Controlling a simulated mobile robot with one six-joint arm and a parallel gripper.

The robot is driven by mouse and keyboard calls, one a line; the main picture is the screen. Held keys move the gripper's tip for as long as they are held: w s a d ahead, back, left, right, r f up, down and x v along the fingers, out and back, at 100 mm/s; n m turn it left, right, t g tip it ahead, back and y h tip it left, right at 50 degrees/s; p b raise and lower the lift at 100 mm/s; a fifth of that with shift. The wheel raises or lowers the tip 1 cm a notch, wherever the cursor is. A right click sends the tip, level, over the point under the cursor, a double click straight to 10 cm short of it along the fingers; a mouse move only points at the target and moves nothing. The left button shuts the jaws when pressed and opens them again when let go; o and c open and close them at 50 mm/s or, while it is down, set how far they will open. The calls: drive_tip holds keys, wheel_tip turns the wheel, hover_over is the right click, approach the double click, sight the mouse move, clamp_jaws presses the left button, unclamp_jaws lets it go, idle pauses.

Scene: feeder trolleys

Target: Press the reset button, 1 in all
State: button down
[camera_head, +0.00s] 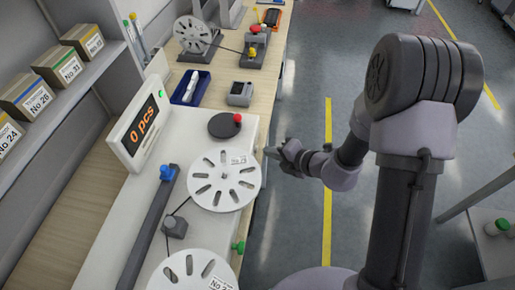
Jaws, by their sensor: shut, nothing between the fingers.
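No button in view carries a readable reset label. A white counter box (138,124) on the left of the bench shows "0 pcs" in orange, with a small round green button or lamp (161,94) at its upper right. A green knob (238,246) is lower, by the edge. A blue knob (166,172) tops a dark bar. My gripper (268,153) is shut and empty, just right of the bench edge, beside the white reel and apart from the buttons.
Two white slotted reels (224,181) (189,272) lie on the counter's bench. A blue tray (190,88) and a grey box (240,93) are further back. Labelled boxes (58,66) fill the left shelf. The floor (300,230) right of the bench is clear.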

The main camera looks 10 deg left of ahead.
drive_tip(key=d+p, duration=0.1)
drive_tip(key=d, duration=0.4)
idle(0.3)
idle(0.6)
